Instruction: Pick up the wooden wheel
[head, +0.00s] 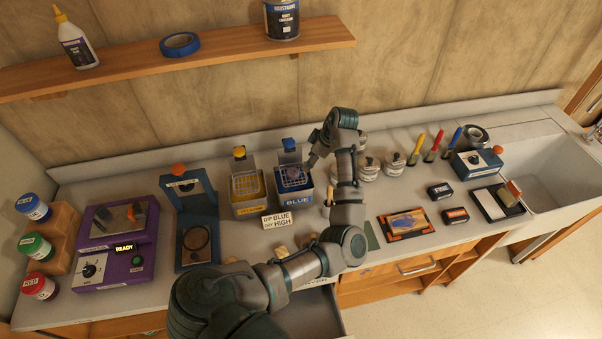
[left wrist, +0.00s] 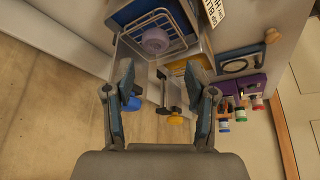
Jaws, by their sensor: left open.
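My left gripper (head: 314,158) is above the blue-labelled tank (head: 297,199) at the back of the counter. In the left wrist view the left gripper (left wrist: 160,88) is open, with nothing between its fingers. A round mauve piece with a raised centre (left wrist: 156,41) lies in the wire basket (left wrist: 133,31) of the blue tank, beyond the fingertips and apart from them. It looks like the wheel, though its wood is not plain to see. It also shows in the head view (head: 293,174). My right gripper is in neither view.
A yellow tank (head: 248,205) stands left of the blue one, and a "DIP BLUE DRY HIGH" sign (head: 277,220) stands in front. Small wooden pieces (head: 282,252) lie partly behind my arm. Lidded tins (head: 394,166) stand to the right. A shelf (head: 180,62) overhangs behind.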

